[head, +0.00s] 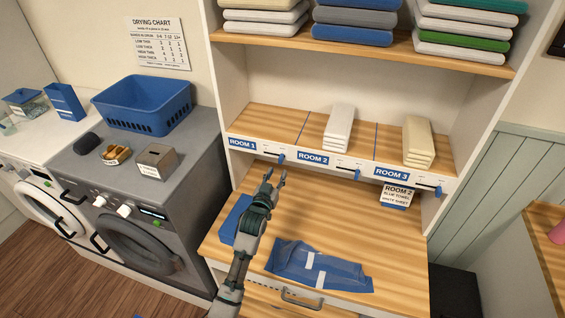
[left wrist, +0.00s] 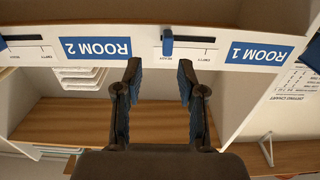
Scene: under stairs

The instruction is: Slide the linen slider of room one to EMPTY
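The room one slider is a blue knob (head: 281,157) in a slot on the white shelf edge, right of the ROOM 1 label (head: 242,143). In the left wrist view, which is upside down, the knob (left wrist: 168,42) is at the slot's left end, away from the ROOM 1 label (left wrist: 255,51). Small print beside the slot's other end seems to read EMPTY. My left gripper (head: 275,175) is open just below and in front of the knob. In the left wrist view its fingertips (left wrist: 159,68) are spread, with the knob beyond them, apparently untouched. My right gripper is not in view.
The room one compartment (head: 264,122) is bare; rooms two and three hold folded white (head: 340,127) and cream (head: 418,142) linen. A blue packet (head: 318,266) and a blue box (head: 232,218) lie on the wooden counter (head: 400,270).

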